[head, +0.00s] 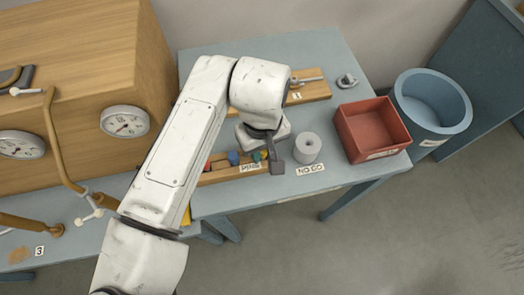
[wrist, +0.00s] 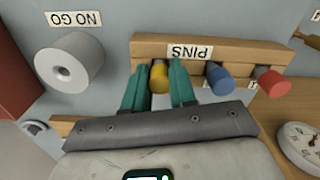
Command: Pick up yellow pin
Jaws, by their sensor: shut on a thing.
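The yellow pin (wrist: 159,78) stands in the wooden rack labelled PINS (wrist: 232,52), at the end nearest the grey NO GO ring. My gripper (wrist: 160,90) has its teal fingers on either side of the yellow pin and is shut on it. The pin still appears seated in the rack; its lower part is hidden.
A blue pin (wrist: 220,80) and a red pin (wrist: 271,82) stand beside it in the rack. The grey ring (head: 307,148) sits nearby. A red bin (head: 347,138) and a blue bucket (head: 464,125) are to the right. A wooden cabinet (head: 70,75) with gauges stands left.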

